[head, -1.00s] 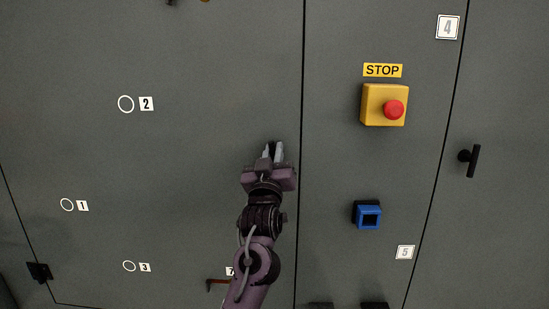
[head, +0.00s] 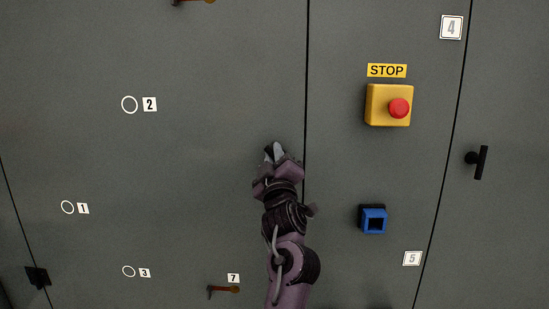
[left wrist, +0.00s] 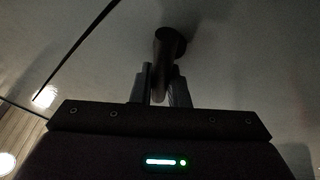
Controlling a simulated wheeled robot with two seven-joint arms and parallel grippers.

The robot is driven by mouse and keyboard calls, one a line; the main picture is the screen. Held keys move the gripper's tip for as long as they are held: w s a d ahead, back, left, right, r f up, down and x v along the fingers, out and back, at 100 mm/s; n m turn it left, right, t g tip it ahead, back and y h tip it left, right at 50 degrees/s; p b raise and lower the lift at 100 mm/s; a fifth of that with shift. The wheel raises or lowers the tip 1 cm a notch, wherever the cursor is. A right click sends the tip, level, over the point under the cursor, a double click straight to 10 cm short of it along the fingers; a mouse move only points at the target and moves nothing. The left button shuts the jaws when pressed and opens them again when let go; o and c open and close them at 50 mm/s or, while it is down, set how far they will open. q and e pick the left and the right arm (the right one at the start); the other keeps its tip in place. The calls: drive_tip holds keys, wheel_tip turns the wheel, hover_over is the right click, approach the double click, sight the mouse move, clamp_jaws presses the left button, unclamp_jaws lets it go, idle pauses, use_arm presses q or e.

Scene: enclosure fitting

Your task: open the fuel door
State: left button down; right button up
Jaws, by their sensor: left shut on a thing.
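A wide grey door panel (head: 190,150) fills the left and middle of the head view, and a dark seam runs down its right side. My left gripper (head: 275,150) is close to this panel, just left of the seam. In the left wrist view my left gripper (left wrist: 160,88) is shut on a dark handle (left wrist: 167,50) that stands out from the panel on a round base. In the head view the gripper hides this handle. The panel looks flush with its neighbour, though a small gap would be hard to tell. My right gripper is not in view.
A yellow box with a red stop button (head: 398,108) and a blue square fitting (head: 373,219) stand out right of the seam. A black handle (head: 478,162) is farther right. A brown lever (head: 223,290) sits below label 7. A black hinge-like part (head: 37,277) is lower left.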

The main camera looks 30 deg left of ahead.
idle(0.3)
use_arm(q)
drive_tip(key=c, duration=1.4)
unclamp_jaws()
